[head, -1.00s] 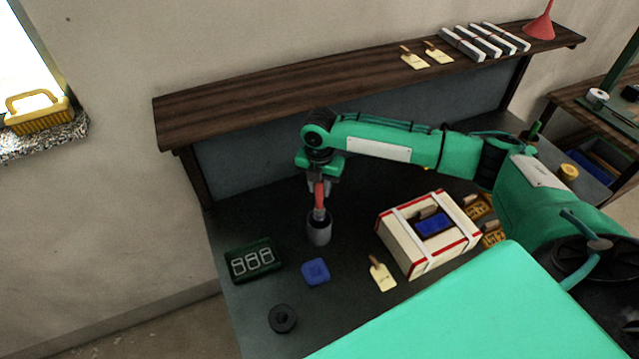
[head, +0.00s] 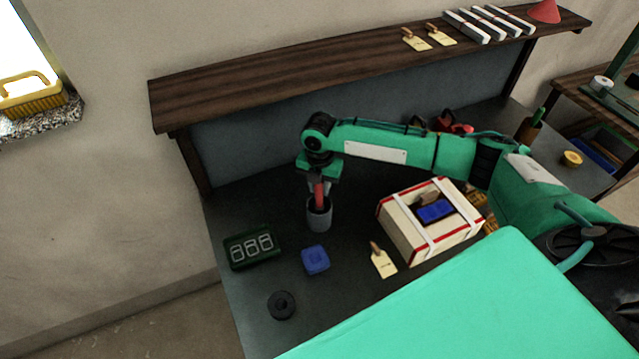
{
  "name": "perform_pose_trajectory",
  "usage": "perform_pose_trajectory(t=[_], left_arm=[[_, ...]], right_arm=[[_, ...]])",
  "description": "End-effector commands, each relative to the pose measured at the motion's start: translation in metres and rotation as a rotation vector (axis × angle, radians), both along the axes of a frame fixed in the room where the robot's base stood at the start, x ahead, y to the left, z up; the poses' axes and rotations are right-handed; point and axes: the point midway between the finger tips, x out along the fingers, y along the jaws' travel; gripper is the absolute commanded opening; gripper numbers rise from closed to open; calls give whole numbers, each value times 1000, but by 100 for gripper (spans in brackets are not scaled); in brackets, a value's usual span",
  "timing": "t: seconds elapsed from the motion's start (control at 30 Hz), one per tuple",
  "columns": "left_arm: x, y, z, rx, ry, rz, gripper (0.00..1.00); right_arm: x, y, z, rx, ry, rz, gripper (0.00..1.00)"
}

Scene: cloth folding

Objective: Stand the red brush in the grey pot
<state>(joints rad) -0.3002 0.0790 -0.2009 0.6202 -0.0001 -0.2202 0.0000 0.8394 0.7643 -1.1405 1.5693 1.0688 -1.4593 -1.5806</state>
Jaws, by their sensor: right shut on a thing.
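The grey pot (head: 319,219) stands upright on the dark bench, left of the cream box. The red brush (head: 320,195) is upright with its lower end inside the pot's mouth; that end is hidden by the pot wall. My right gripper (head: 319,184) points down above the pot and is shut on the upper part of the brush. I cannot tell whether the brush touches the pot's bottom. My left gripper is not in view.
A cream box with red edges (head: 405,235) stands right of the pot. A wooden shelf (head: 280,85) runs behind.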

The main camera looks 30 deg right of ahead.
Motion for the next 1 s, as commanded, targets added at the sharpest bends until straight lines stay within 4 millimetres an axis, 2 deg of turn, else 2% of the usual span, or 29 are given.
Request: perform_pose_trajectory(t=[0.13, 0.17, 0.27, 0.3, 0.67, 0.83, 1.0], left_arm=[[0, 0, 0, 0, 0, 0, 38], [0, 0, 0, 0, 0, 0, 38], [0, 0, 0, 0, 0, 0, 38], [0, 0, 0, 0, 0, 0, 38], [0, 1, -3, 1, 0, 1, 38], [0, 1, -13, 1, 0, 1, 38], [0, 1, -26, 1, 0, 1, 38]], right_arm=[[0, 0, 0, 0, 0, 0, 3], [0, 0, 0, 0, 0, 0, 28], [0, 0, 0, 0, 0, 0, 47], [0, 0, 0, 0, 0, 0, 51], [1, 0, 5, 1, -1, -1, 51], [1, -1, 30, 0, -5, 0, 51], [2, 0, 70, 3, -6, 1, 51]])
